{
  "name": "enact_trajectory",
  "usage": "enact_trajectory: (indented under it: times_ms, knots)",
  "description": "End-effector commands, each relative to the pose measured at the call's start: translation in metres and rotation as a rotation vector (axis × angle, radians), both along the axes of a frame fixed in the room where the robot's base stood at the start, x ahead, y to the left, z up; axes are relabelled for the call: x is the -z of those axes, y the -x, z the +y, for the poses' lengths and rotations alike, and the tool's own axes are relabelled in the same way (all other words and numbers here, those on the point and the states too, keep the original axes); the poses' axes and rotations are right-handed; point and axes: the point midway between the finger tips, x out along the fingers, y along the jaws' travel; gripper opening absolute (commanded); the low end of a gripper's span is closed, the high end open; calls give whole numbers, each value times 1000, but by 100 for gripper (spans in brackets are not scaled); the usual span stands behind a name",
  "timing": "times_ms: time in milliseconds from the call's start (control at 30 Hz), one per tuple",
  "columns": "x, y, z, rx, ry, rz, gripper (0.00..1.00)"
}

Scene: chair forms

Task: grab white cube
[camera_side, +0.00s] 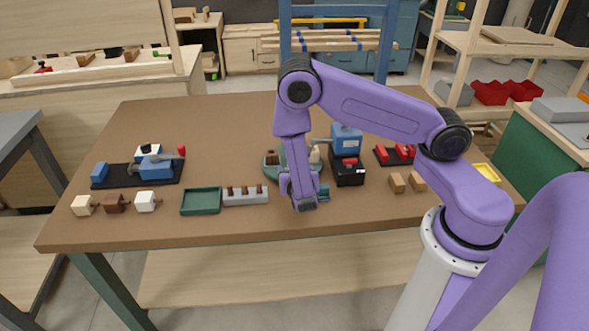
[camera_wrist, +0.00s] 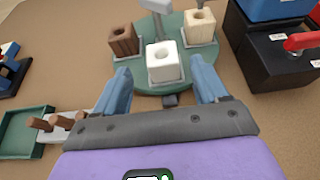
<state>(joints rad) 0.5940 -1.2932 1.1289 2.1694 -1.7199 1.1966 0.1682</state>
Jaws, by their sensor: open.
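A white cube (camera_wrist: 163,62) with a round hole in its top sits on a round green plate (camera_wrist: 183,78) in the wrist view. A dark brown cube (camera_wrist: 123,41) and a pale wood cube (camera_wrist: 200,27) sit on the same plate, to its left and right. My gripper (camera_wrist: 160,68) is open, its two blue fingers apart on either side of the white cube in the picture; I cannot tell the height gap. In the side view my gripper (camera_side: 304,203) hangs at the near side of the plate and the arm hides that white cube. Another white cube (camera_side: 146,201) is on the table at left.
A green tray (camera_side: 201,201) and a light block with brown pegs (camera_side: 246,195) lie left of my gripper. A black and blue machine (camera_side: 347,165) with a red part stands close on the right. The table's front strip is clear.

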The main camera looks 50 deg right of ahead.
Motion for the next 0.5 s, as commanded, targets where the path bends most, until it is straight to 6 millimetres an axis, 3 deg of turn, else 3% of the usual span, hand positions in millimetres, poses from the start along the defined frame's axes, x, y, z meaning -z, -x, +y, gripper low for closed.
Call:
enact_trajectory:
  times_ms: [500]
  knots:
    - [12,-33,-39,1,0,0,72]
